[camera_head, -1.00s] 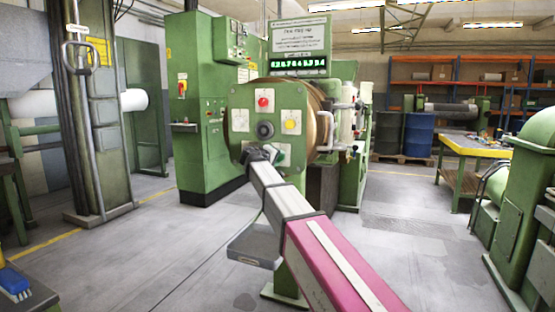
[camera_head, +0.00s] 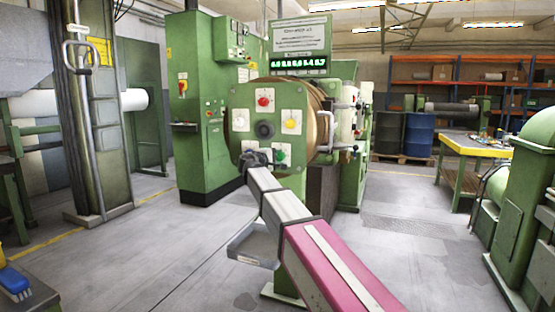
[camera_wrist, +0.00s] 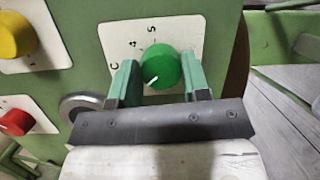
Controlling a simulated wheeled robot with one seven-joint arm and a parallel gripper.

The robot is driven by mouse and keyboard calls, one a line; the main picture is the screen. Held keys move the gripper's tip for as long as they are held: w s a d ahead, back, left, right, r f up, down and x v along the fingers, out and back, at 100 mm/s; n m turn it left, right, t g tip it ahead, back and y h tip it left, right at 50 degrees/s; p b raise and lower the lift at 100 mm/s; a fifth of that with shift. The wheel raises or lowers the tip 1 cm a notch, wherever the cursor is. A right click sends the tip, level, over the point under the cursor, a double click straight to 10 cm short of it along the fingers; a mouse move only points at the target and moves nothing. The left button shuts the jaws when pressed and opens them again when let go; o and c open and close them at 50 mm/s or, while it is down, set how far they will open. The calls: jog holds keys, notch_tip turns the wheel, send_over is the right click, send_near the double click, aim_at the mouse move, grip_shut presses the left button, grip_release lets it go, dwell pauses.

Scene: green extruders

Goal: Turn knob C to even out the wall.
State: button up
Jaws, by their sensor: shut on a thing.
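Knob C is a green round knob (camera_wrist: 163,66) on a white plate (camera_wrist: 114,36) marked C, 4 and 5 in the wrist view. Its white pointer line points to the lower left there. My gripper (camera_wrist: 158,80) has one finger on each side of the knob and is shut on it. In the head view the green knob (camera_head: 281,156) shows at the lower part of the round green die head (camera_head: 244,145), with my gripper (camera_head: 273,157) at its left side. A lit green display (camera_head: 299,64) hangs above the head; its digits are too small to read.
A red knob (camera_head: 264,101), a yellow knob (camera_head: 290,124) and a pale knob (camera_head: 240,120) sit around the dark centre nozzle (camera_head: 264,130). A green cabinet (camera_head: 200,110) stands behind, left. A yellow-topped workbench (camera_head: 474,146) stands right. The floor between is clear.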

jog(key=shift+f, duration=0.1)
jog(key=o, duration=0.9)
jog(key=v, duration=1)
jog(key=shift+s+a, duration=0.2)
jog(key=shift+s, duration=0.15)
jog(key=s+d+f+m+g+y, duration=0.2)
jog(key=s+d+f+g, duration=0.15)
jog(key=d+f, duration=0.85)
jog(key=s+d+f+m+g+y, duration=0.3)
jog(key=d+f, duration=0.5)
jog(key=f, duration=0.8)
jog(key=s+d+f+m+g+y, duration=0.2)
jog(key=s+d+f, duration=0.1)
jog(key=s+f, duration=0.3)
jog(key=s+d+f+m+g+y, duration=0.2)
jog(key=s+d+f+g, duration=0.1)
jog(key=s+f, duration=0.3)
jog(key=s+d+f+m+g+y, duration=0.1)
jog(key=s+d+f+m+g, duration=0.1)
jog(key=s+d+f, duration=0.2)
jog(key=shift+s+d+f+m+y, duration=0.15)
jog(key=shift+s+f, duration=0.3)
jog(key=shift+f, duration=0.25)
jog(key=shift+s+a+f+m+y, duration=0.1)
jog(key=shift+s+f, duration=0.4)
jog(key=shift+f, duration=0.15)
jog(key=shift+s+d+f+m+y, duration=0.15)
jog(key=shift+s+f, duration=0.3)
jog(key=shift+f, duration=0.25)
